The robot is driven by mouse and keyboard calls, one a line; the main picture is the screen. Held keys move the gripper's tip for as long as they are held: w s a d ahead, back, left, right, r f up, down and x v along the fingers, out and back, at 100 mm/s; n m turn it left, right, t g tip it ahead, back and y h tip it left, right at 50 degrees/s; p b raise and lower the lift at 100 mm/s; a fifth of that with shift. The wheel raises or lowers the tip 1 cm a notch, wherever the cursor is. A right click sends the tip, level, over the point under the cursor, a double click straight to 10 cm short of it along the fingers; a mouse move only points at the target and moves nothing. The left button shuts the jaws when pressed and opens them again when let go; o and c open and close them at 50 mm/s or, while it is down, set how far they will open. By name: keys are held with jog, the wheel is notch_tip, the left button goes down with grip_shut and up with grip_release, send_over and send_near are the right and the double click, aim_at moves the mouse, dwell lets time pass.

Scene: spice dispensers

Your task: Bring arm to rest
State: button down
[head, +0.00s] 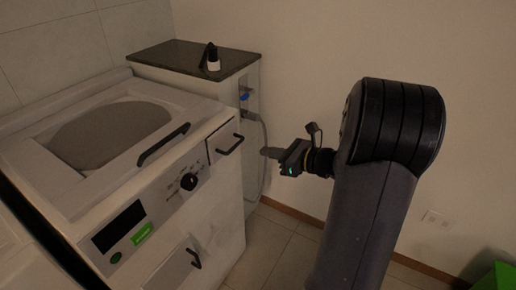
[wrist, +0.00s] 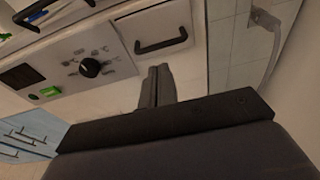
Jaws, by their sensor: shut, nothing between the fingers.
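My gripper (head: 272,153) is at the end of my arm, which rises from the bottom right of the head view and reaches left. The gripper points toward the white washing machine (head: 227,190), to the right of its front. In the wrist view my gripper (wrist: 157,70) has its two dark fingers together, with nothing between them. The fingers appear just below the black handle of the machine's small drawer (wrist: 150,25). I cannot tell the exact gap, but no contact shows.
A white cabinet with a dark top (head: 180,57) stands behind the machine. A small dark and white bottle (head: 213,62) is on it. A grey hose (head: 262,135) hangs beside the cabinet. A green object (head: 497,277) is at the lower right. Tiled floor (head: 282,240) is clear between machine and arm.

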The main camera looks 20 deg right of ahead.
jog(key=v, duration=0.5)
jog(key=shift+s+d, duration=0.1)
jog(key=shift+s, duration=0.1)
jog(key=shift+w, duration=0.1)
